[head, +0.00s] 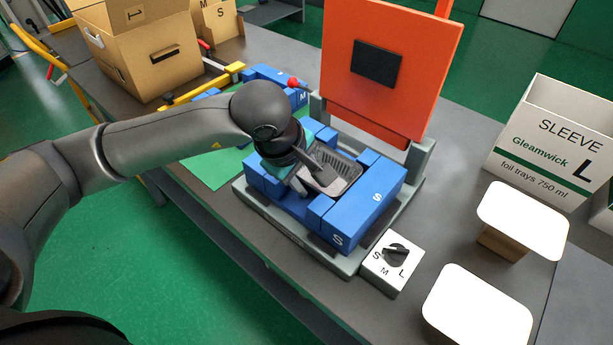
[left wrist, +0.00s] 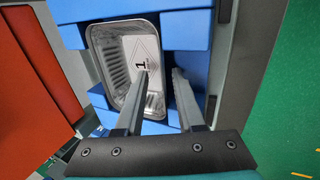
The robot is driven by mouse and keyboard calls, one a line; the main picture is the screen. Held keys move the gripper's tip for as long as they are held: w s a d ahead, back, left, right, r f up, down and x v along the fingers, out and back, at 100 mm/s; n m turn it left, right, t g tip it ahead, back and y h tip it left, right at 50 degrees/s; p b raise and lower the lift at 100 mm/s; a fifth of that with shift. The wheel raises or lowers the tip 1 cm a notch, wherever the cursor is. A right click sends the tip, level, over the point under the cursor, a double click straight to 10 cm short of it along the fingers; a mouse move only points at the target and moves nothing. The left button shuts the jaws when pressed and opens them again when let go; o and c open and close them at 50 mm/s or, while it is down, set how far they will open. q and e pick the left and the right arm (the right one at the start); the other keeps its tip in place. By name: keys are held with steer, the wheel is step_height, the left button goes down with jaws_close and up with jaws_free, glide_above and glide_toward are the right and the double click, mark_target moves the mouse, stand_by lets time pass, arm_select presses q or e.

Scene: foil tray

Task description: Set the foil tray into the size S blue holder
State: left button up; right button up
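The foil tray (head: 338,170) is a silver ribbed pan. It lies within the opening of the blue holder (head: 365,205) marked S, with blue blocks around it; I cannot tell if it is fully down. In the left wrist view the tray (left wrist: 112,62) shows its inside and a printed label with a 1, between blue holder blocks (left wrist: 187,30). My left gripper (head: 312,183) is low at the tray's near-left side. In the wrist view its fingers (left wrist: 161,76) are apart, one over the tray's inside and one beyond its rim. My right gripper is not in view.
An orange press plate (head: 392,60) stands upright behind the holder. A selector knob (head: 396,252) marked S, M, L sits in front. Blue M parts (head: 283,78) lie behind. A white sleeve box (head: 548,145) and two white-topped stands (head: 523,220) are at right. A cardboard box (head: 150,50) is at back left.

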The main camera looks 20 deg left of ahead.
arm_select(q)
steer(key=p+v, duration=0.2)
steer(key=v, duration=1.3)
steer(key=shift+r, duration=0.1)
